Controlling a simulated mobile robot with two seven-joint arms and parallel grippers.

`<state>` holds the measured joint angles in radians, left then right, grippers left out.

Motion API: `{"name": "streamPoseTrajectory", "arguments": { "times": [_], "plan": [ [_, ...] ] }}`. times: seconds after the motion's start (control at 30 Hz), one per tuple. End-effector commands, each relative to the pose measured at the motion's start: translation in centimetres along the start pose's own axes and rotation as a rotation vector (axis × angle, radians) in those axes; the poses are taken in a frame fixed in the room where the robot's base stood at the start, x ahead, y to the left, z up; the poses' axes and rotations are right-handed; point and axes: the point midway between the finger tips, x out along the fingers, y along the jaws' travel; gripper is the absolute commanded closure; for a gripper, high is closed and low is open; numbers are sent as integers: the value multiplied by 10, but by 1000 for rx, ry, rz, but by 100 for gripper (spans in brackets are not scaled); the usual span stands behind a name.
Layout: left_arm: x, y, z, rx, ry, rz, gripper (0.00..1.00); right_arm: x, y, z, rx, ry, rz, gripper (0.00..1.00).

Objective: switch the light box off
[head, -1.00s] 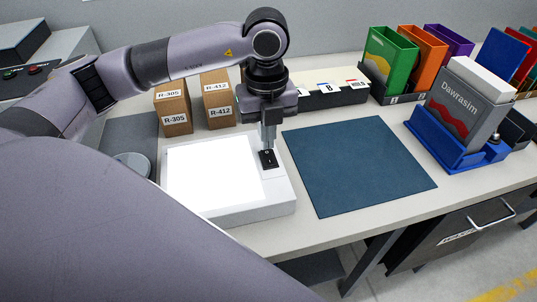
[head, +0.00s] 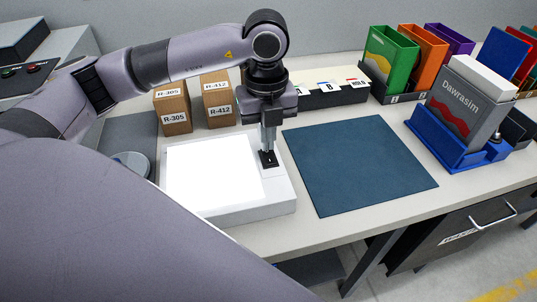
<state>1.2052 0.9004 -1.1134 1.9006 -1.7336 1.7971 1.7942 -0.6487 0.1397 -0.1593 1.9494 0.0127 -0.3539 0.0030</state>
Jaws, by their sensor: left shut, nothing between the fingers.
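The light box (head: 213,167) lies on the table left of the blue mat, and its white panel glows brightly. A small black switch (head: 268,161) sits on the right part of its frame. My left gripper (head: 268,150) points straight down with its fingers shut and empty, its tips at the switch. I cannot tell whether they touch it. The fingertips hide part of the switch. My right gripper is not in view.
A dark blue mat (head: 357,165) lies right of the light box. Boxes labelled R-305 (head: 173,112) and R-412 (head: 218,103) stand behind it. A blue holder (head: 440,145) with a grey Dawrasim box (head: 462,104) stands at the right.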

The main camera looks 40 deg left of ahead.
Motion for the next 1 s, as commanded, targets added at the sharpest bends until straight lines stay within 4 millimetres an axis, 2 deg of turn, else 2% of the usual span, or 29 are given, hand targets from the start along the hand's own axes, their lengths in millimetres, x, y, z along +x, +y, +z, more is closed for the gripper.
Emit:
{"name": "streamPoseTrajectory", "arguments": {
  "times": [1.0],
  "plan": [
    [13,0,-1,1,2,1,100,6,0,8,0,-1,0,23]
  ]
}}
